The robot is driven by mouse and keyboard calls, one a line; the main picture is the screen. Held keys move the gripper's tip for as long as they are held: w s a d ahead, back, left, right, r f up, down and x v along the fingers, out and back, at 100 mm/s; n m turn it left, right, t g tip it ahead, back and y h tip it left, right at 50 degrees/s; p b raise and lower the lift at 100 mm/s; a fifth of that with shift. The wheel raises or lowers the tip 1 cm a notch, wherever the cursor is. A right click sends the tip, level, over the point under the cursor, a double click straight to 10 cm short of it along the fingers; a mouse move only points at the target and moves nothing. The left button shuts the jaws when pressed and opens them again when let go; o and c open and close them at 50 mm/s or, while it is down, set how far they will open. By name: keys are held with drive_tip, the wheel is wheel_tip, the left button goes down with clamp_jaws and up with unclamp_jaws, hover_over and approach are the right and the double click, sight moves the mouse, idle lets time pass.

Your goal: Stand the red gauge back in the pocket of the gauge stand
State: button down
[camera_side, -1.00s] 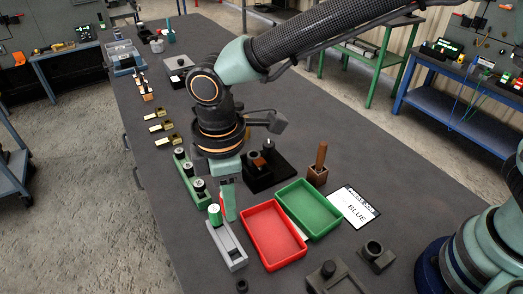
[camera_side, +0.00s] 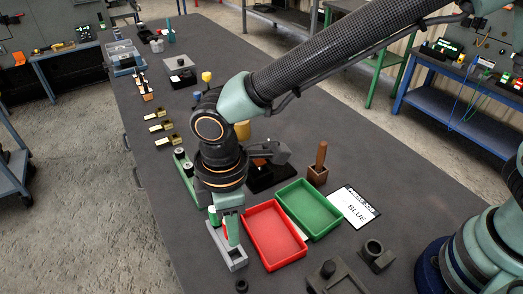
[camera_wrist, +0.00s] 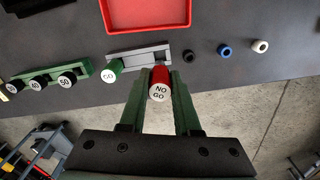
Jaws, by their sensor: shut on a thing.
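My gripper (camera_side: 232,232) is shut on the red gauge (camera_wrist: 160,76), with one finger on each side of it. The gauge's white end reads "NO GO" and faces the wrist camera. In the side view only a sliver of red shows beside the fingers. The grey gauge stand (camera_side: 235,261) lies under the gripper, and it also shows in the wrist view (camera_wrist: 128,53). The green "GO" gauge (camera_wrist: 112,67) stands at its left end; in the side view its top (camera_side: 213,212) is partly visible. The red gauge is over the stand; its lower end and the pocket are hidden.
A red tray (camera_side: 270,239) and a green tray (camera_side: 309,207) lie right of the stand. Several small rings, one blue (camera_wrist: 225,50), lie beyond the stand's other end.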

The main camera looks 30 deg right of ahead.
drive_tip(key=shift+f, duration=1.5)
drive_tip(key=shift+f, duration=1.6)
idle(0.3)
drive_tip(key=c, duration=0.5)
unclamp_jaws()
drive_tip(key=shift+c, duration=0.2)
wheel_tip(320, 180, up, 12)
